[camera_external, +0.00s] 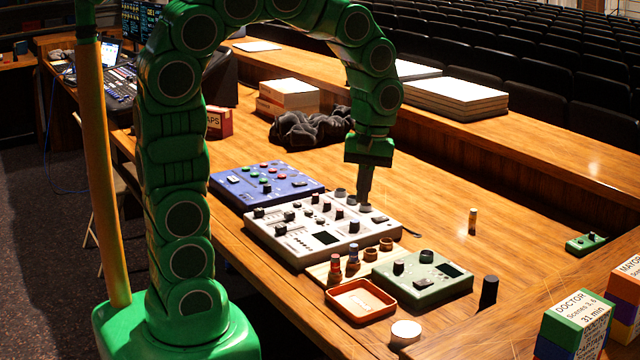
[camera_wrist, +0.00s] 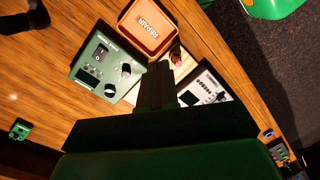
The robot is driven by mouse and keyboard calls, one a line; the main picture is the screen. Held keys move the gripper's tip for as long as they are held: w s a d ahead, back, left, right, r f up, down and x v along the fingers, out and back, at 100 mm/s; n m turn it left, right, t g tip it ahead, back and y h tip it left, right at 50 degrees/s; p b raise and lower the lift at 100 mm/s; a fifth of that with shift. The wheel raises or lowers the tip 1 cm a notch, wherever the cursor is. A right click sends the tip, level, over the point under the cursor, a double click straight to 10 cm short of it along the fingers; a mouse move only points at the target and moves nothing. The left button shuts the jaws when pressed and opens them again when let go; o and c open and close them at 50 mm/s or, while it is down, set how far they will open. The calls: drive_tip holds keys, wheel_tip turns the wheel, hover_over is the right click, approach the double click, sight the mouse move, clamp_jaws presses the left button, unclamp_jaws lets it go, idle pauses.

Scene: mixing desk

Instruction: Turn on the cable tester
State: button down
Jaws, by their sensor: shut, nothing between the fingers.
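A green box with a dark screen and knobs (camera_external: 422,277) stands on the desk in front of the white mixer; its label is too small to read, so I cannot confirm that it is the cable tester. In the wrist view the green box (camera_wrist: 91,56) shows a black rocker switch (camera_wrist: 102,52) and two round knobs. I cannot tell the switch's position. My gripper (camera_external: 365,203) is shut and empty, pointing down at the white mixer's back right part, behind the green box. It also shows in the wrist view (camera_wrist: 173,82). I cannot tell whether it touches the mixer.
The white mixer (camera_external: 300,238) and a blue mixer (camera_external: 250,188) lie left of the green box. A small green device (camera_external: 586,243) lies right. The middle desk is mostly clear.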

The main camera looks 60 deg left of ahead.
sight(418, 283)
drive_tip(key=w+d+f+n, duration=0.2)
drive_tip(key=w+d+n, duration=0.1)
drive_tip(key=w, duration=0.3)
drive_tip(key=w+d+f+n, duration=0.3)
drive_tip(key=w+d+n, duration=0.1)
drive_tip(key=w, duration=0.3)
drive_tip(key=shift+f, duration=0.35)
drive_tip(key=shift+a, duration=0.1)
drive_tip(key=f, duration=0.4)
drive_tip(key=s+f, duration=0.1)
drive_tip(key=f, duration=0.8)
drive_tip(key=shift+s+f, duration=0.3)
drive_tip(key=shift+f, duration=0.1)
drive_tip(key=shift+s+f, duration=0.15)
drive_tip(key=shift+w, duration=0.2)
